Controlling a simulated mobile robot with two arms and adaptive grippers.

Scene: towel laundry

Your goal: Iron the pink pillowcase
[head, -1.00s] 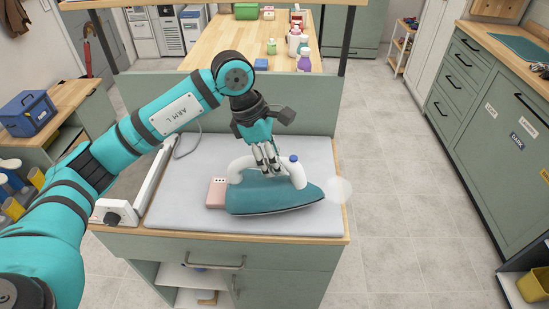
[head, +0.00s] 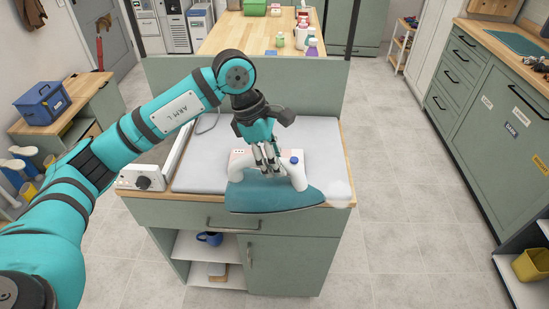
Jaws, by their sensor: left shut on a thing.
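My left gripper (head: 267,166) is shut on the white handle of a teal iron (head: 272,195) with a blue knob. The iron's tip points right, and its body overlaps the front edge of the grey ironing pad (head: 205,175) in the picture. I cannot tell whether its sole touches the pad. The pink pillowcase (head: 239,156) lies on the pad as a small flat piece, showing behind the iron and its handle. The rest of it is hidden by the iron and gripper. My right gripper is not in view.
A white puff (head: 340,193) hangs at the iron's tip. A white control box with a dark knob (head: 143,182) sits left of the pad. A green panel (head: 322,88) stands behind it. The floor to the right is clear up to the green cabinets (head: 500,100).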

